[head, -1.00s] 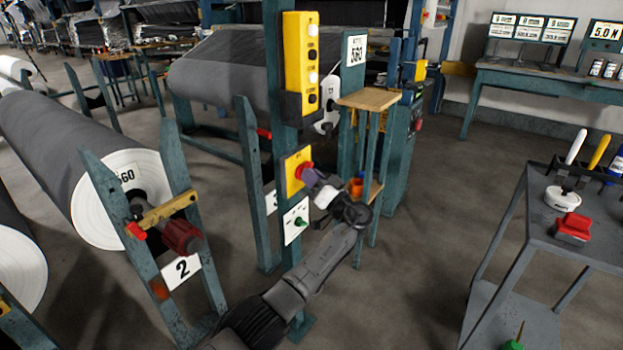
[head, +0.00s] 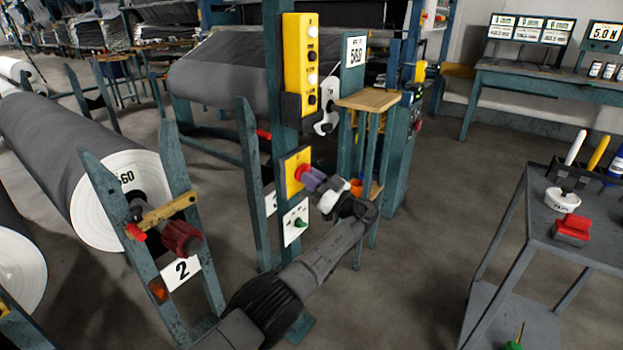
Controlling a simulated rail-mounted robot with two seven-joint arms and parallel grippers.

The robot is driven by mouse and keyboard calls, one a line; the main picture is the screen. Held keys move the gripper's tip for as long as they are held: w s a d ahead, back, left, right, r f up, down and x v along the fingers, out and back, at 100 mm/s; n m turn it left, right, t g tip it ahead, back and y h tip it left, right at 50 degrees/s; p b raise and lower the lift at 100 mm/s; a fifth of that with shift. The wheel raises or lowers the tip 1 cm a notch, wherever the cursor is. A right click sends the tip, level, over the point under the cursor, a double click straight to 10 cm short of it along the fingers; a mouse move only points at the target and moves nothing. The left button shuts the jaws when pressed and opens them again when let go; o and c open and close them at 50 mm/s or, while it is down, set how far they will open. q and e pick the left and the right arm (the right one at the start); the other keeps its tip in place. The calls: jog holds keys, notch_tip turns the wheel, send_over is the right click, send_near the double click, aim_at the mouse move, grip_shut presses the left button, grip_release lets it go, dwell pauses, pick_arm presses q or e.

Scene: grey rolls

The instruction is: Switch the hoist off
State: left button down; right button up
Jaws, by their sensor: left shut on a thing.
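A yellow box with a red knob (head: 301,172) is mounted on the teal post (head: 281,80). My left gripper (head: 306,175) is at the red knob, its jaws shut on it; the fingers partly hide the knob. Above it on the same post hangs a yellow pendant (head: 301,50) with several buttons. Below the knob is a white plate (head: 295,222) with a green knob (head: 299,223). My right gripper is not in the picture.
A grey roll (head: 75,140) sits on a teal stand marked 2 at the left. A small wooden shelf (head: 368,100) stands just right of the post. A grey cart (head: 590,225) with a red block and tools is at the right. The floor between is clear.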

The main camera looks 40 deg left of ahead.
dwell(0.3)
pick_arm(q)
jog(key=c, duration=1.1)
grip_release()
jog(key=shift+d, duration=0.1)
